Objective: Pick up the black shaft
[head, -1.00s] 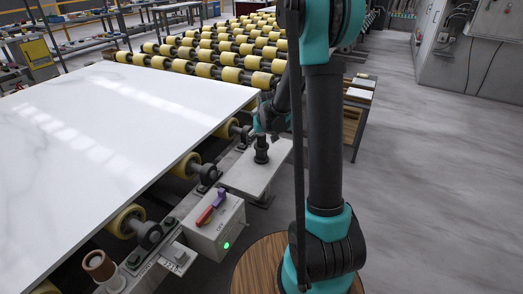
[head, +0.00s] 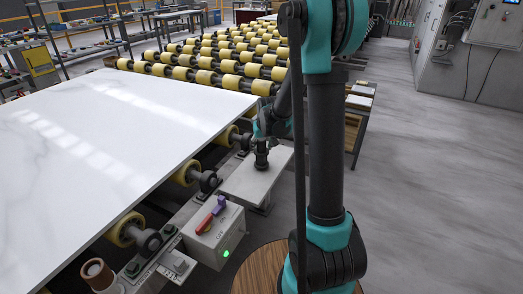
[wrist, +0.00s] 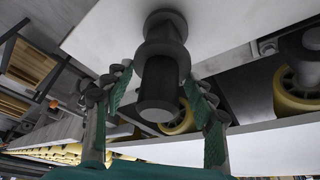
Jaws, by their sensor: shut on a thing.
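The black shaft (head: 261,160) stands upright on a pale plate (head: 240,184) beside the stone slab. In the wrist view the dark shaft (wrist: 161,82) lies between the two green-padded fingers, with its wider collar against the pale plate. My gripper (head: 262,142) is at the shaft's upper part and is shut on it; it also shows in the wrist view (wrist: 160,95). In the head view my arm and the small size hide the exact finger contact. I see no clear gap between the shaft's base and the plate.
The white stone slab (head: 110,135) lies on rollers to the left. A switch box (head: 214,236) with a red and purple handle and a green light stands in front of the plate. Yellow rollers (head: 232,66) extend behind. The floor at right is clear.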

